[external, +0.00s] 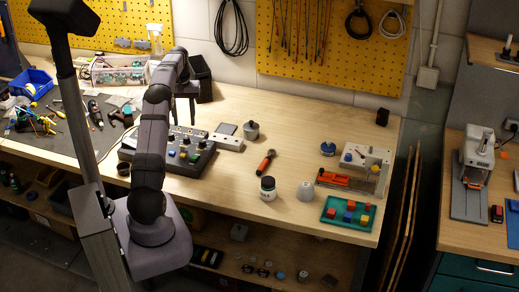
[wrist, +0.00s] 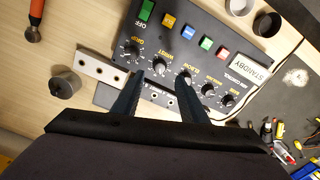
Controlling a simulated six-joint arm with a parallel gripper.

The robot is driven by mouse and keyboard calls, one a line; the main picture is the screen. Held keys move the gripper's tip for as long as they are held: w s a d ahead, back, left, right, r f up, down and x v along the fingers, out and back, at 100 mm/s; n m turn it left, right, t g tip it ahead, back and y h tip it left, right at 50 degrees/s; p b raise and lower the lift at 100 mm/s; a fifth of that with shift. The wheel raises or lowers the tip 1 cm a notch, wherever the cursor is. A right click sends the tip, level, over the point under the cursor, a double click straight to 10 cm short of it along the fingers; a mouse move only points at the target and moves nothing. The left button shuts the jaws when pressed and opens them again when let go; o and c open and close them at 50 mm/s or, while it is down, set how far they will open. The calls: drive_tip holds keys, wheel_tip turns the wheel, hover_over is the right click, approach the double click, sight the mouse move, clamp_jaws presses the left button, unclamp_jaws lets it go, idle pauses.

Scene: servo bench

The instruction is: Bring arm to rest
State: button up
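A dark control box (external: 178,156) sits on the bench in front of my arm. In the wrist view the box (wrist: 205,62) shows a green button marked OFF (wrist: 146,12), yellow, blue, green and red buttons, a row of black knobs (wrist: 160,66) and a label reading STANDBY (wrist: 247,70). My gripper (wrist: 160,76) is open and empty, its two dark fingers apart over the knob edge of the box. In the external view my gripper (external: 184,112) points down above the far side of the box. Whether the fingertips touch anything cannot be told.
A pale strip with holes (wrist: 100,69) and a grey knobbed cylinder (wrist: 65,84) lie beside the box. An orange-handled tool (external: 265,161), a jar (external: 268,188) and a green tray (external: 348,213) stand to the right. Tools (external: 40,118) lie on the left.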

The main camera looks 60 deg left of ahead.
drive_tip(key=w+d+r+m, duration=0.1)
drive_tip(key=w+d+m, duration=0.3)
drive_tip(key=d, duration=0.9)
drive_tip(key=w+d+m, duration=0.2)
drive_tip(key=w+d, duration=0.4)
drive_tip(key=d, duration=0.7)
drive_tip(key=s+d+f+m, duration=0.2)
drive_tip(key=s+d, duration=0.5)
drive_tip(key=d, duration=0.4)
drive_tip(key=s+d+f+m, duration=0.3)
drive_tip(key=s+d, duration=0.5)
drive_tip(key=d, duration=0.4)
drive_tip(key=shift+f+m, duration=0.2)
drive_tip(key=shift+m, duration=0.7)
